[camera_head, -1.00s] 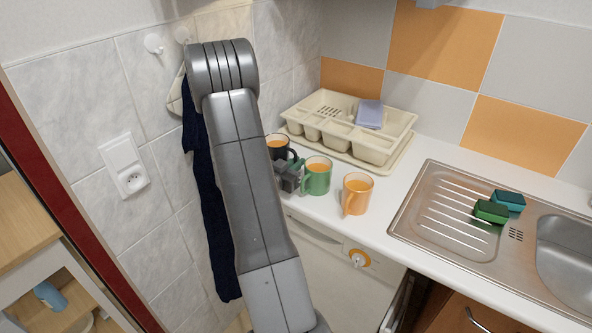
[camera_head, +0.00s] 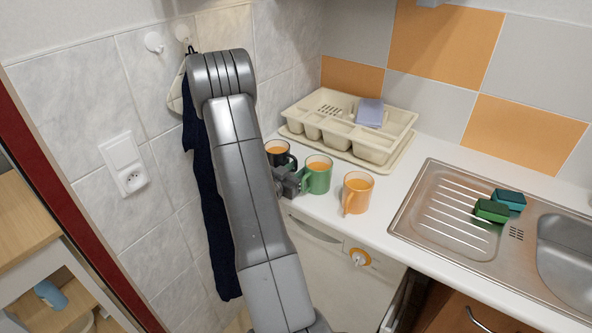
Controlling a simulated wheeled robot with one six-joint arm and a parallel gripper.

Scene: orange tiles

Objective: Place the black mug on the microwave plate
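The black mug (camera_head: 280,156) stands upright at the left end of the white counter, with an orange inside and its dark handle toward the right. My arm hides part of the mug's left side. My gripper (camera_head: 289,182) is low in front of the black mug, beside the green mug. My arm link hides much of the gripper, so I cannot see whether its fingers are apart or closed on the handle. No microwave plate shows in this view.
A green mug (camera_head: 318,175) and an orange mug (camera_head: 357,193) stand close on the right. A cream dish rack (camera_head: 372,151) stands behind them. A steel sink (camera_head: 447,214) with two sponges is farther right. A dark blue cloth (camera_head: 204,185) hangs on the left wall.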

